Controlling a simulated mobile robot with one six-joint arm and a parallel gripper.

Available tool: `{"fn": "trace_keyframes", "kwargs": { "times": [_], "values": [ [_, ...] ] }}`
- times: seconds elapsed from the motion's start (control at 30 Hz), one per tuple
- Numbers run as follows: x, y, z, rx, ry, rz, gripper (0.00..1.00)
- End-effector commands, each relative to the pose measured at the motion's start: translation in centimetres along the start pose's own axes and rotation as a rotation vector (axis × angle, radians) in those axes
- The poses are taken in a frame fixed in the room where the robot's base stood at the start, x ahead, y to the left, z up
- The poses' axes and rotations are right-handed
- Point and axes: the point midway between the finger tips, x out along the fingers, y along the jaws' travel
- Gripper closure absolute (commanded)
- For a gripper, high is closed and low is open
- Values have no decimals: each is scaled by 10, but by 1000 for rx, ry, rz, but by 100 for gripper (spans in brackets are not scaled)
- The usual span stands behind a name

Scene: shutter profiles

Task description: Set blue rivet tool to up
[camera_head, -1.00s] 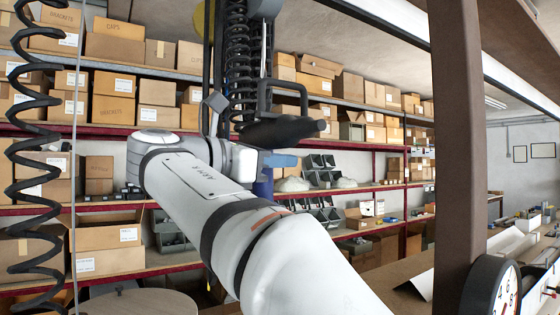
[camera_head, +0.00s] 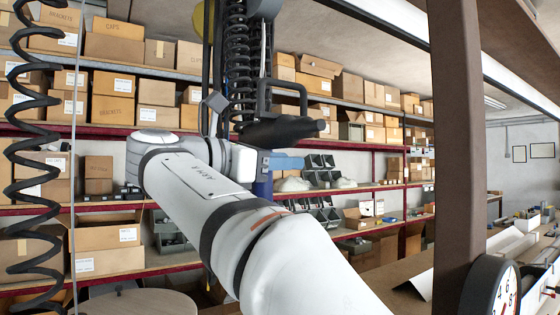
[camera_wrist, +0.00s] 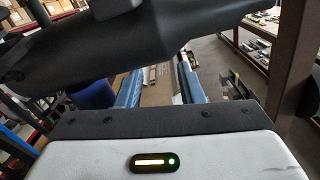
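The rivet tool (camera_head: 285,131) hangs below a black coil in the head view. It has a black body lying roughly level, a black loop handle above, and a dark blue cylinder (camera_head: 262,188) below. In the wrist view its black body (camera_wrist: 120,45) crosses the top, close to the camera, and the blue cylinder (camera_wrist: 93,95) is at left. My gripper (camera_wrist: 160,75) shows two blue fingers standing apart with nothing seen between them. In the head view my gripper (camera_head: 287,163) is just below the black body, beside the blue cylinder. Contact cannot be told.
Shelves with cardboard boxes (camera_head: 115,48) and dark bins fill the background. A brown post (camera_head: 458,140) and a round dial (camera_head: 492,288) stand at right. Another black coil (camera_head: 35,150) hangs at left. A round tabletop (camera_head: 140,304) is at lower left.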

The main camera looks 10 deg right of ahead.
Motion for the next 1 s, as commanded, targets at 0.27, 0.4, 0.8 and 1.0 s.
{"fn": "trace_keyframes", "kwargs": {
  "times": [0.27, 0.4, 0.8, 1.0],
  "values": [
    [-8, 1, 0, 0, 1, 4, 66],
    [-31, 1, -1, 0, 1, 7, 66],
    [-79, 1, 0, 0, 1, 2, 66],
    [-80, 0, 0, 0, 1, 2, 66]
  ]
}}
